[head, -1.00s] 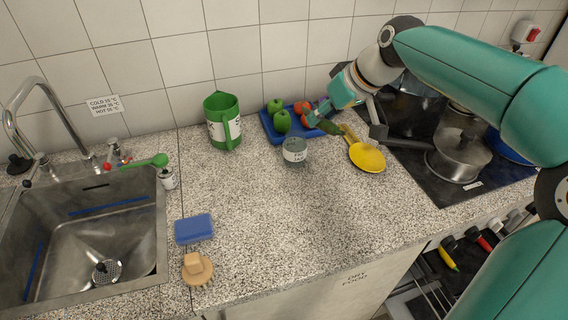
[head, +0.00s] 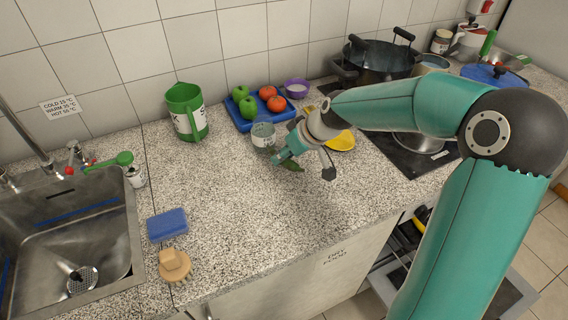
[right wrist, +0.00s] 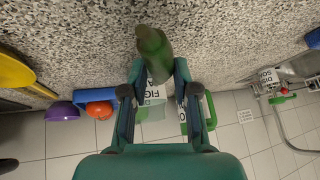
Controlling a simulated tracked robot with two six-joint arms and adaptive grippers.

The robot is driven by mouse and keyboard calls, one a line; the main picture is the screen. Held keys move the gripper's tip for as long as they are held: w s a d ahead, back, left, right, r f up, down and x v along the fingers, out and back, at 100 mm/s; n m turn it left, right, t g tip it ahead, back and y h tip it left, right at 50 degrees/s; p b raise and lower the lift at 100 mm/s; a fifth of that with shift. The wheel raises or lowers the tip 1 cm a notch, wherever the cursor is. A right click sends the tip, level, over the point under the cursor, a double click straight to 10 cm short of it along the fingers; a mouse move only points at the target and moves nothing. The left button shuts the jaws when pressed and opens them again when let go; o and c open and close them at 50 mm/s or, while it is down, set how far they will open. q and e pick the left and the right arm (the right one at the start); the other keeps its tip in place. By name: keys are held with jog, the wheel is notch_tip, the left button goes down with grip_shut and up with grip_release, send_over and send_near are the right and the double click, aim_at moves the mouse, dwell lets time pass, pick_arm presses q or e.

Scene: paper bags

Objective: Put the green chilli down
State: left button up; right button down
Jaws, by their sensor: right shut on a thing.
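The green chilli (head: 292,165) is in my right gripper (head: 284,157), over the speckled counter (head: 235,210) in front of the glass jar (head: 263,136). In the right wrist view the chilli (right wrist: 153,50) sits between the two fingertips of the gripper (right wrist: 157,73), which are shut on it, and one end points away from the gripper. I cannot tell whether the chilli touches the counter. My left gripper is not in view.
Behind stand a blue tray (head: 238,116) with green and red produce, a green jug (head: 186,111) and a purple bowl (head: 297,88). A yellow spoon rest (head: 342,141) lies to the right. A blue sponge (head: 168,224) and a brush (head: 174,265) lie left. The middle counter is clear.

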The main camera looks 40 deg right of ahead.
aim_at(285, 163)
jog(key=shift+f, duration=1.5)
jog(key=shift+f+b, duration=0.15)
jog(key=shift+b, duration=0.2)
jog(key=c, duration=0.9)
grip_release()
jog(key=shift+o, duration=0.2)
jog(key=v, duration=1.2)
jog(key=shift+r, duration=0.25)
